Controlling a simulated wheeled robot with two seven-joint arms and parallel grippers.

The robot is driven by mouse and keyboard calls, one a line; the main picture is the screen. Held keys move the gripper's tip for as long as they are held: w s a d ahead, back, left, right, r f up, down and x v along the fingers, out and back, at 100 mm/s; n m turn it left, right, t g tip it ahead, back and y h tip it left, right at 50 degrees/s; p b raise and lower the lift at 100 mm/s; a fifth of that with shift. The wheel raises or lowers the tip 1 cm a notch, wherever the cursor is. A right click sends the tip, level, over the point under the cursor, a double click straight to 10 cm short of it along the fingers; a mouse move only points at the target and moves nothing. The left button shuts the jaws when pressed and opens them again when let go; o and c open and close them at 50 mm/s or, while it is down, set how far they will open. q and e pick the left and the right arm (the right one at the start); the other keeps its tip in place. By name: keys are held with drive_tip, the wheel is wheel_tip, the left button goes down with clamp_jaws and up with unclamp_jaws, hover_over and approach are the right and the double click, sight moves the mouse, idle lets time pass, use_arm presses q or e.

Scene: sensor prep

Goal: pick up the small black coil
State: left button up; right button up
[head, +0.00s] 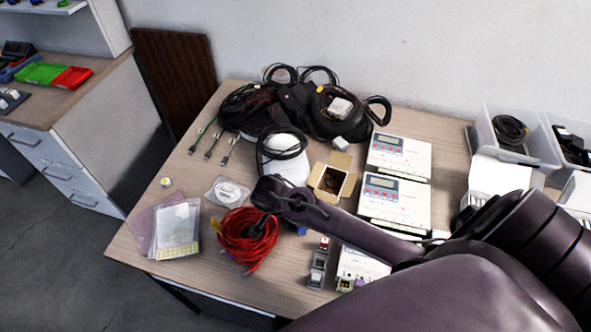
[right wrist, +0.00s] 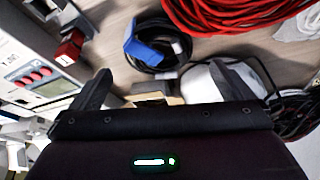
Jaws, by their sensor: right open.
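A small black coil (right wrist: 150,35) with a blue connector lies on the table in the right wrist view, just beyond my fingertips. In the head view my right arm hides most of it; only a bit of blue shows beside the red cable. My right gripper (head: 268,192) is above the table near the red cable coil (head: 247,238). In the wrist view its two fingers (right wrist: 167,84) are spread with nothing held between them. My left gripper is not in view.
Another black cable coil (head: 282,145) rests on a white rounded object (head: 286,168). An open cardboard box (head: 342,160) and white meter units (head: 398,155) stand to the right. Large black cable bundles (head: 250,108) lie at the back. Bagged items (head: 175,228) lie front left.

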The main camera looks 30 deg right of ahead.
drive_tip(key=shift+w+d+f, duration=0.15)
drive_tip(key=shift+w+d, duration=0.1)
drive_tip(key=shift+w, duration=0.05)
drive_tip(key=shift+w+d+f, duration=0.1)
drive_tip(key=shift+d+f, duration=0.05)
drive_tip(key=shift+f, duration=0.2)
drive_tip(key=shift+d+f, duration=0.15)
drive_tip(key=shift+f, duration=0.25)
drive_tip(key=shift+d+f+p, duration=0.3)
drive_tip(key=shift+f+p, duration=0.25)
drive_tip(key=x, duration=0.3)
drive_tip(key=shift+w+d+f+p, duration=0.1)
drive_tip(key=shift+d+f+p, duration=0.15)
drive_tip(key=shift+f+p, duration=0.05)
drive_tip(key=shift+d+f, duration=0.1)
drive_tip(key=shift+f, duration=0.15)
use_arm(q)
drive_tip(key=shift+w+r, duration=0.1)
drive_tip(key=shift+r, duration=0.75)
use_arm(e)
drive_tip(key=c, duration=0.8)
